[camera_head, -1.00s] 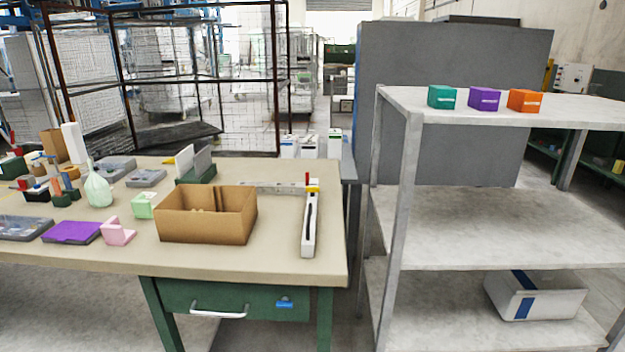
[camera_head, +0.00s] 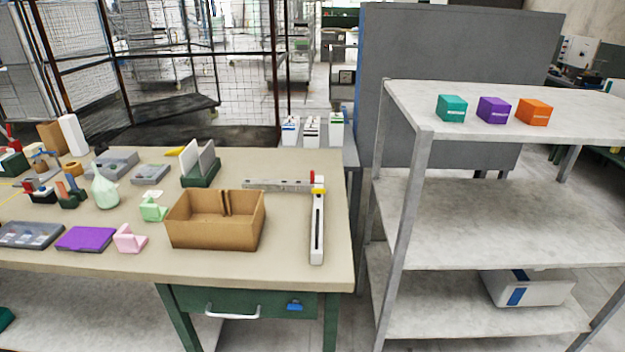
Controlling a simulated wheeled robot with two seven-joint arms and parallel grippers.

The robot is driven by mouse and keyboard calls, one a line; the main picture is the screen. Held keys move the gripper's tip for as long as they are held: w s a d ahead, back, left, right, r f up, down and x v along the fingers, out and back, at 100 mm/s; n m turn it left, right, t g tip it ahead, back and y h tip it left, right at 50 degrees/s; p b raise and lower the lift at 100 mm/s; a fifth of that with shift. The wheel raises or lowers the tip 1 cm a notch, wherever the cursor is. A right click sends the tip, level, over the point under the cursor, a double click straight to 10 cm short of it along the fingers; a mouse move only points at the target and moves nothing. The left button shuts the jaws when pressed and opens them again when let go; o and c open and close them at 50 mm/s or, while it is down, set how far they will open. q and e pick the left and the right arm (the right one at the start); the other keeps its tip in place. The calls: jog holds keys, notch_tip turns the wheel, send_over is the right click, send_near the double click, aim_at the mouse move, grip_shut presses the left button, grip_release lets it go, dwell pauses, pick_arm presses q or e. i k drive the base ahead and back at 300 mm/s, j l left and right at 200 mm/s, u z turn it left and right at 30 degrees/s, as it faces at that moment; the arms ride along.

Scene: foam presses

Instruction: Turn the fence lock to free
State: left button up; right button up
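A white fence (camera_head: 317,228) with a dark slot stands on the right end of the workbench, running front to back. At its far end is a yellow piece (camera_head: 318,191) with a small red part (camera_head: 313,176), which looks like the lock. A grey ruler-like bar (camera_head: 275,185) runs left from that end. The lock's exact setting is too small to tell. Neither of my grippers is in view.
An open cardboard box (camera_head: 215,219) stands left of the fence on the workbench (camera_head: 200,268). Green, pink and purple items crowd the bench's left side. A grey shelf (camera_head: 500,210) with teal, purple and orange boxes stands right, across a narrow gap.

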aim_at(318, 191)
jog(key=i+j, duration=0.85)
jog(key=i+z, duration=0.05)
jog(key=i, duration=0.1)
